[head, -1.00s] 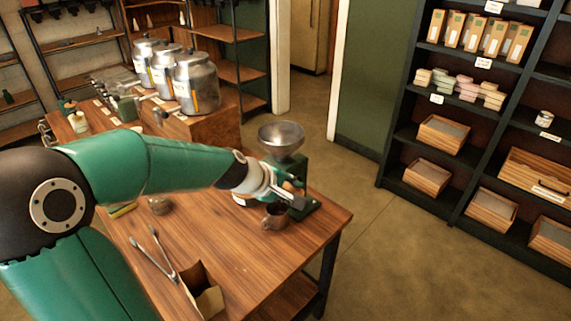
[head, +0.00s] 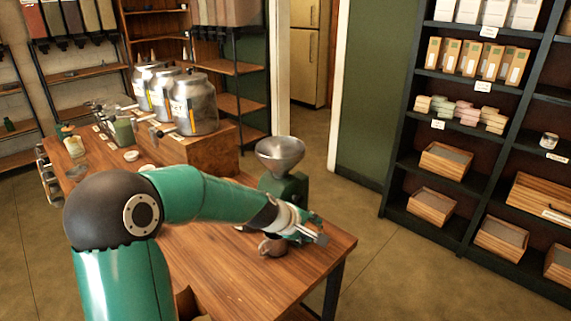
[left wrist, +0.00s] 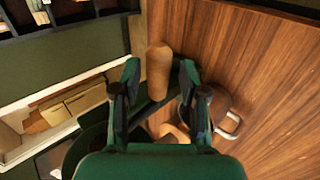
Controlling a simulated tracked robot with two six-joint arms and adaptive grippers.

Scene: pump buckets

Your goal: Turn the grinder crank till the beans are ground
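The grinder is green with a silver hopper (head: 280,152) and a green body (head: 292,186), standing near the table's far right corner. My left gripper (head: 318,232) is in front of the grinder's lower body, low over the table. In the left wrist view, the crank's rounded wooden handle (left wrist: 158,72) lies between the fingertips of my left gripper (left wrist: 159,75). The fingers are apart, with a gap on each side of the handle. A brown cup (head: 271,246) stands under my left gripper. The beans cannot be seen. My right gripper is not in view.
Several metal canisters (head: 194,104) stand on a wooden box behind. A dark shelf unit (head: 400,200) stands to the right across open floor. In the left wrist view, the cup (left wrist: 222,105) lies close beside the right finger.

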